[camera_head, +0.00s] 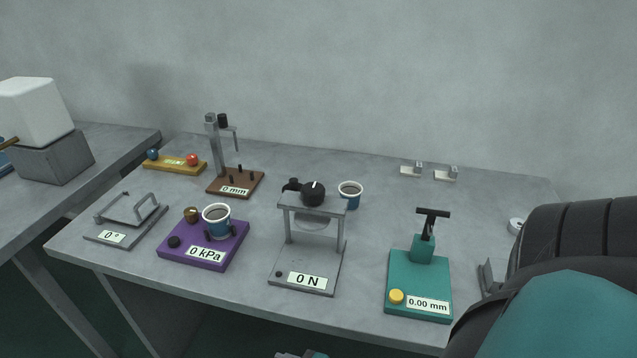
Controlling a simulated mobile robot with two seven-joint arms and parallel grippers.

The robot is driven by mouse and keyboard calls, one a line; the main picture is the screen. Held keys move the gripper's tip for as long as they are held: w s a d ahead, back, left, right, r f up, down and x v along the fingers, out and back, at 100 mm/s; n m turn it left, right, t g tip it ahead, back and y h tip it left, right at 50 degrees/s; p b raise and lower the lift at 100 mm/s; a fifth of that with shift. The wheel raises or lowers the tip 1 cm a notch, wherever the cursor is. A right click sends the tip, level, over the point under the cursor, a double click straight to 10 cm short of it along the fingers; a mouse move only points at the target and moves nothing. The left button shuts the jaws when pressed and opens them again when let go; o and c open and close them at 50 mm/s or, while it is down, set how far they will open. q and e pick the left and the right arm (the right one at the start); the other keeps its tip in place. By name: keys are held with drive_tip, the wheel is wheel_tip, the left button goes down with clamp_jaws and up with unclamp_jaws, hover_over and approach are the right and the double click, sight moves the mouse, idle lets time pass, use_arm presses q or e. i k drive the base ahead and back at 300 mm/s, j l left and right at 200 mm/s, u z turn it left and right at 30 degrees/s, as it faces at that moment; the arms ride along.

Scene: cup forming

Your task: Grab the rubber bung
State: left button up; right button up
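No piece is marked as the rubber bung, and I cannot tell for sure which one it is. One small dark round piece (174,241) sits at the front left of the purple 0 kPa stand (203,255). A blue cup (217,221) with dark contents stands upright on that stand. Another small black piece (292,185) shows behind the left of the grey 0 N press (303,262). My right arm fills the lower right corner, and its fingers are not visible. A grey and teal bit, maybe mine, shows at the bottom edge. No gripper fingers can be made out.
A second blue cup (350,194) stands behind the press. A teal 0.00 mm gauge (420,284) is at right, a brown 0 mm stand (235,182) at back, a grey angle plate (127,220) at left. The back middle of the table (300,161) is clear.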

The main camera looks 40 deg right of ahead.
sight(293, 185)
drive_tip(key=j+z, duration=0.1)
drive_tip(key=z, duration=0.35)
drive_tip(key=j+z, duration=0.15)
drive_tip(key=z, duration=0.35)
drive_tip(key=j+z, duration=0.2)
drive_tip(key=z, duration=0.25)
